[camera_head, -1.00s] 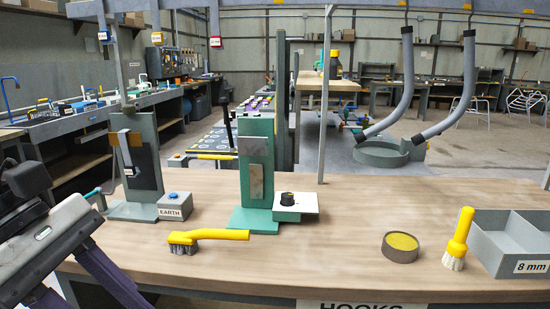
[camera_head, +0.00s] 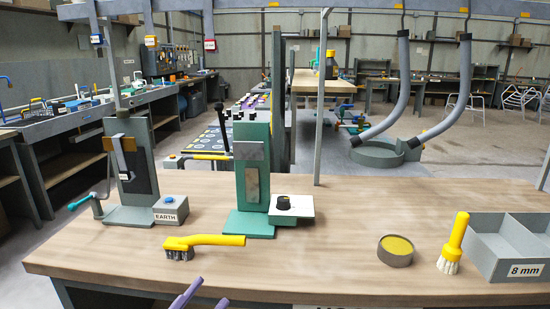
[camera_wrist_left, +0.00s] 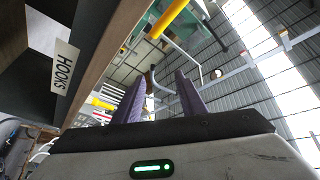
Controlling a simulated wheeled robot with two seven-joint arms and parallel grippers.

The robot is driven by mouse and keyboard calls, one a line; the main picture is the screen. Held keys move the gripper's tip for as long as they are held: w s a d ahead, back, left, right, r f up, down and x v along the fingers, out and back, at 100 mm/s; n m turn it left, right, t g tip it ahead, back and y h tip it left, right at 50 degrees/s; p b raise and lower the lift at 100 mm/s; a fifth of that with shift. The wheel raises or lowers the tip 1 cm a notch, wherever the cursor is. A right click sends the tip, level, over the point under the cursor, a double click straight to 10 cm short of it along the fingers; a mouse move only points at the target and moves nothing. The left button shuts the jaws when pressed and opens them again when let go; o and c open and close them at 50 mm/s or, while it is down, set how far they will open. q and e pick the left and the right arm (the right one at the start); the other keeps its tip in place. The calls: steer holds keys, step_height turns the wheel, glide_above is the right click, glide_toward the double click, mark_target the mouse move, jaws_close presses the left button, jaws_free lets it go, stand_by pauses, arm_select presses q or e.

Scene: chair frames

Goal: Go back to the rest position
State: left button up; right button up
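My left gripper (camera_head: 204,297) shows only as two purple fingertips at the bottom edge of the head view, in front of the workbench (camera_head: 330,235). In the left wrist view its two purple fingers (camera_wrist_left: 158,98) stand apart with nothing between them, so it is open and empty. That view looks up past the bench's edge and its HOOKS label (camera_wrist_left: 65,68) towards the roof. My right gripper is not in view.
On the bench are a yellow-handled brush (camera_head: 205,241), a green stand (camera_head: 252,180), a grey EARTH box (camera_head: 171,209), a round yellow-topped tin (camera_head: 396,250), an upright yellow brush (camera_head: 454,240) and a grey tray (camera_head: 505,246). The bench's middle right is clear.

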arm_select(q)
steer(key=s+a+f+n+g+y, duration=0.1)
steer(key=s+f+n+g+y, duration=0.15)
steer(key=f, duration=0.45)
steer(key=s+a+f+n+g+y, duration=0.1)
steer(key=a+f+n+y, duration=0.1)
steer(key=f+n+y, duration=0.3)
steer(key=s+f+n+g, duration=0.4)
steer(key=s+f+g, duration=0.2)
steer(key=s+f, duration=0.9)
step_height(320, 180, down, 4)
steer(key=shift+s+r+n+p, duration=0.2)
steer(key=shift+r+n+p, duration=0.05)
steer(key=shift+n+p, duration=0.1)
steer(key=shift+g, duration=0.25)
steer(key=shift+c, duration=0.9)
steer(key=shift+a, duration=0.2)
